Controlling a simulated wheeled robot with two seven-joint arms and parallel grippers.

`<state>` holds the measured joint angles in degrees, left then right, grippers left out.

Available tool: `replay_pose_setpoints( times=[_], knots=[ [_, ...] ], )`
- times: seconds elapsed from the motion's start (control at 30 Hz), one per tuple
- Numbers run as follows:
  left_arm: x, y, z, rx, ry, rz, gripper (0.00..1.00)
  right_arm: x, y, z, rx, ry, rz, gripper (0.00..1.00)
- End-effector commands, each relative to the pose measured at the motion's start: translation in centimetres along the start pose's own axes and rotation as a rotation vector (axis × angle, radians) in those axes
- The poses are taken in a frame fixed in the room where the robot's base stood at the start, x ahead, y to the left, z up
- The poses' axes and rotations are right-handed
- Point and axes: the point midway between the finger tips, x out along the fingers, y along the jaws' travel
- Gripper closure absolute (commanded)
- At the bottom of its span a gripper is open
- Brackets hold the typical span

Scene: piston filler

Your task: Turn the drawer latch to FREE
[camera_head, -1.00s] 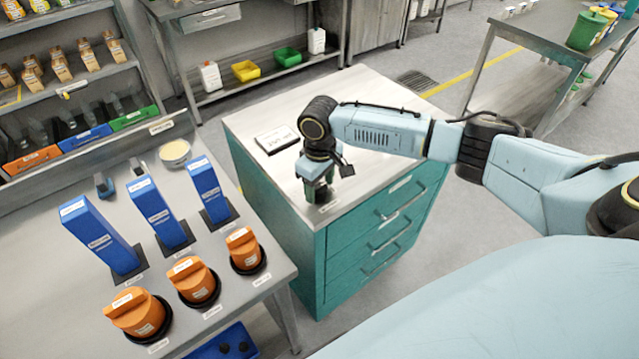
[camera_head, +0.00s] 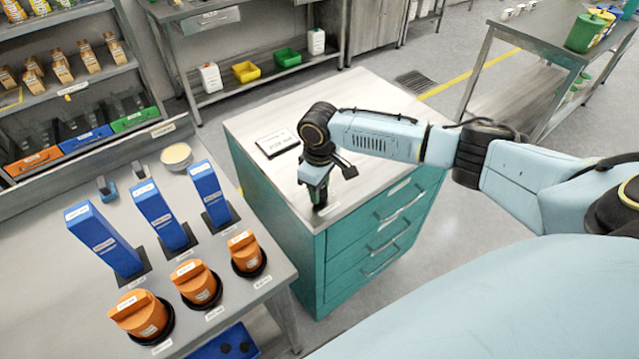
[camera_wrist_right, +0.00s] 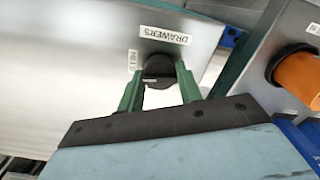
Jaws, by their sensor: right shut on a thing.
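The teal drawer cabinet (camera_head: 275,212) with a pale metal top stands in the middle of the head view. My right gripper (camera_head: 319,203) points down at the front corner of its top. In the right wrist view my right gripper (camera_wrist_right: 160,88) has its green fingers on either side of a dark round latch knob (camera_wrist_right: 158,67) and is shut on it. A "DRAWERS" label (camera_wrist_right: 165,35) and a small side label, seemingly "HELD" (camera_wrist_right: 133,60), lie beside the knob. My left gripper is not in view.
A sign plate (camera_head: 278,142) lies on the cabinet top. The left bench (camera_head: 225,290) carries blue upright blocks (camera_head: 160,216) and orange knobs (camera_head: 196,285) close to the cabinet. The cabinet's drawers (camera_head: 385,225) look shut. Floor is clear on the cabinet's right.

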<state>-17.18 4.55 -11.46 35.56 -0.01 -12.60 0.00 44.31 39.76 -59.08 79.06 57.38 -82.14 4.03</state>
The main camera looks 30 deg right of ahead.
Motion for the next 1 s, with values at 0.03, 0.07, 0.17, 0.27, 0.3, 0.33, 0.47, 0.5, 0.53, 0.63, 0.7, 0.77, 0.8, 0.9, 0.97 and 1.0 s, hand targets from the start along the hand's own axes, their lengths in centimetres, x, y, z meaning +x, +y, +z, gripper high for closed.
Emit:
replay_pose_setpoints(
  times=[0.03,0.07,0.17,0.27,0.3,0.33,0.47,0.5,0.53,0.63,0.7,0.77,0.8,0.9,0.97,1.0],
  knots=[
    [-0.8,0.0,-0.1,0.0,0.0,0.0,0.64,-0.3,-0.1,0.0,-0.034,0.0,-0.002,0.88],
    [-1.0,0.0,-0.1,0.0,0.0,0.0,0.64,-0.4,-0.1,0.0,-0.059,0.0,-0.002,0.88],
    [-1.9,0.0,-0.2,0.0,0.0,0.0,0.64,-0.4,-0.1,0.0,-0.148,0.0,-0.002,0.88],
    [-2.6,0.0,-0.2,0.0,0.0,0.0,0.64,-0.4,-0.1,0.0,-0.242,0.001,-0.002,0.88],
    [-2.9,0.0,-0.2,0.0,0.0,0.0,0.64,-0.4,-0.1,-0.1,-0.281,0.002,-0.002,0.88],
    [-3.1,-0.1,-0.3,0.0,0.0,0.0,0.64,-0.4,-0.1,-0.1,-0.31,0.002,-0.002,0.88],
    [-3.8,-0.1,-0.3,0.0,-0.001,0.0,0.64,-0.3,-0.1,-0.1,-0.433,0.001,-0.002,0.88],
    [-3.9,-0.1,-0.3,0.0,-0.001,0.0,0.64,-0.3,-0.1,-0.1,-0.471,0.002,-0.001,0.88],
    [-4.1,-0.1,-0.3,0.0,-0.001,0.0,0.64,-0.3,-0.1,-0.1,-0.499,0.002,-0.001,0.88],
    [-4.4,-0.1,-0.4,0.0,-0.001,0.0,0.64,-0.3,-0.1,-0.1,-0.594,0.003,-0.001,0.88],
    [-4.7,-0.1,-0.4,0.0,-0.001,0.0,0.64,-0.3,-0.1,-0.1,-0.661,0.004,-0.001,0.88],
    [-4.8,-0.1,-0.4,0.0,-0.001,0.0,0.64,-0.2,-0.1,-0.1,-0.719,0.004,-0.001,0.88],
    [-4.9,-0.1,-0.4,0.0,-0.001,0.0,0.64,-0.2,-0.1,-0.1,-0.756,0.004,0.0,0.88],
    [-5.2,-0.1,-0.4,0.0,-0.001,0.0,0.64,-0.2,-0.1,-0.1,-0.851,0.003,0.0,0.88],
    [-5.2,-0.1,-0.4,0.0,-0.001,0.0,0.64,-0.2,-0.1,-0.1,-0.908,0.003,0.0,0.88],
    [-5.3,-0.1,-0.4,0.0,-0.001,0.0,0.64,-0.2,-0.1,-0.1,-0.946,0.003,0.0,0.88]
  ],
)
